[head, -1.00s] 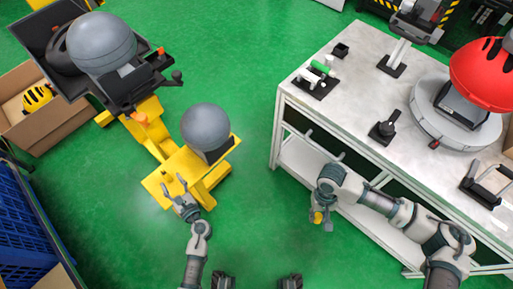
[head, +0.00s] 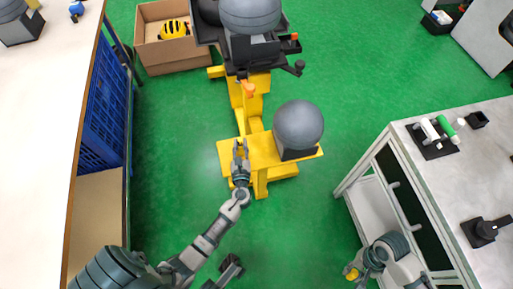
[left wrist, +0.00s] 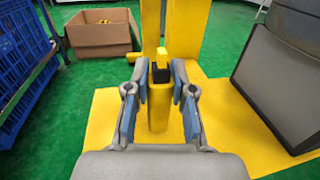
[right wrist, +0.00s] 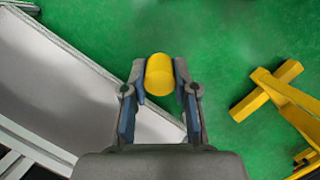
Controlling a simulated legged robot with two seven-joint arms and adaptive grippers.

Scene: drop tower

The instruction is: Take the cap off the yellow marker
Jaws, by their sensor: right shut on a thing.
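My right gripper (right wrist: 160,92) is shut on a short yellow cylinder (right wrist: 160,75), seen nearly end-on in the right wrist view. It looks like the yellow marker or a part of it, and I cannot tell whether a cap is on it. In the head view the cylinder (head: 351,272) shows small at the right gripper, beside the table. My left gripper (left wrist: 159,88) is open at the yellow stand (left wrist: 225,120). A yellow upright (left wrist: 157,112) with a black block and a small yellow top appears between its fingers, with gaps at both sides.
The stand carries grey domed machines (head: 298,125). The right table (head: 470,185) holds a black tray (head: 440,150) with green and white cylinders. A blue crate (head: 103,105) is at left, and a cardboard box (head: 165,55) lies behind. Green floor is open between stand and table.

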